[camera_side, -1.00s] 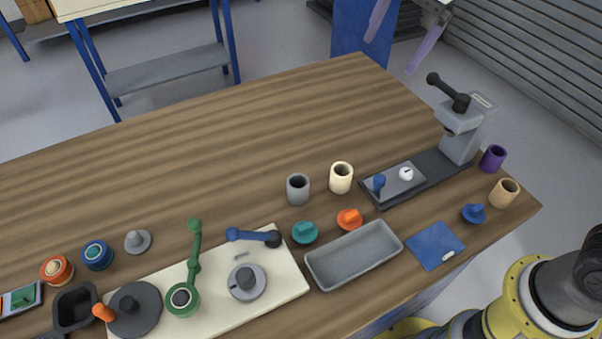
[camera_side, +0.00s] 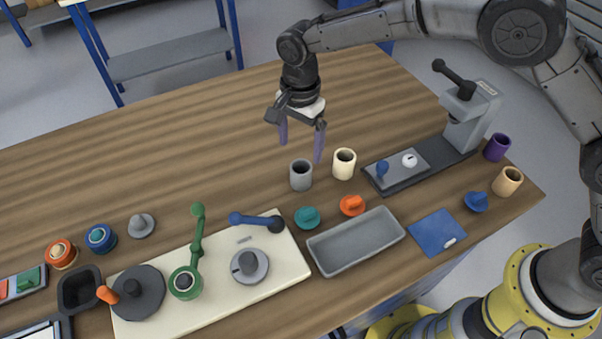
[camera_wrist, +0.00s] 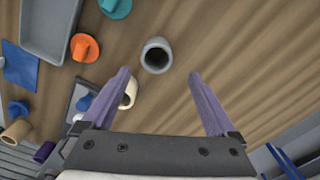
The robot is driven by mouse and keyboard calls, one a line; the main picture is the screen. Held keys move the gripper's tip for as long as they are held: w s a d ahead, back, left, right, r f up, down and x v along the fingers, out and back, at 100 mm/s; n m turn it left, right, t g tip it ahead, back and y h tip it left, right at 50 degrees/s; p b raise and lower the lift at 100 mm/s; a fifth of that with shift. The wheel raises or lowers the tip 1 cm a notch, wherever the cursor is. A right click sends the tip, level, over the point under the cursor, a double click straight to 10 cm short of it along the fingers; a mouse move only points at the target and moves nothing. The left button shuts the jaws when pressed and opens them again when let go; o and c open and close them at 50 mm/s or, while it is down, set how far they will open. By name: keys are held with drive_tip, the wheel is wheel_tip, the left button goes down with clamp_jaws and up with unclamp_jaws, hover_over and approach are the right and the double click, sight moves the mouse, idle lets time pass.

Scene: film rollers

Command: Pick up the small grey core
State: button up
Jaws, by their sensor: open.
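The small grey core (camera_side: 300,175) is a hollow grey cylinder standing upright on the wooden table. In the wrist view the grey core (camera_wrist: 156,55) shows its open top, ahead of the fingertips and between their lines. My gripper (camera_side: 301,152) is open, with two purple fingers pointing down, above and slightly behind the core. In the wrist view my gripper (camera_wrist: 160,75) has nothing between its fingers. A cream core (camera_side: 344,163) stands close to the right of the grey one; in the wrist view it is partly hidden by the left finger.
A teal knob (camera_side: 307,217) and an orange knob (camera_side: 352,205) lie in front of the cores, before a grey tray (camera_side: 322,267). A grey press (camera_side: 470,120) stands at right, with purple (camera_side: 497,147) and tan (camera_side: 507,181) cores beside it. The table behind is clear.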

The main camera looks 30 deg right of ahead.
sight(301, 168)
drive_tip(key=shift+s+a+f, duration=0.1)
drive_tip(key=shift+s+f, duration=0.1)
drive_tip(key=shift+f, duration=1.7)
drive_tip(key=shift+s+f, duration=0.2)
drive_tip(key=shift+f, duration=1.65)
drive_tip(key=c, duration=1.4)
drive_tip(key=shift+c, duration=0.2)
drive_tip(key=shift+r, duration=0.15)
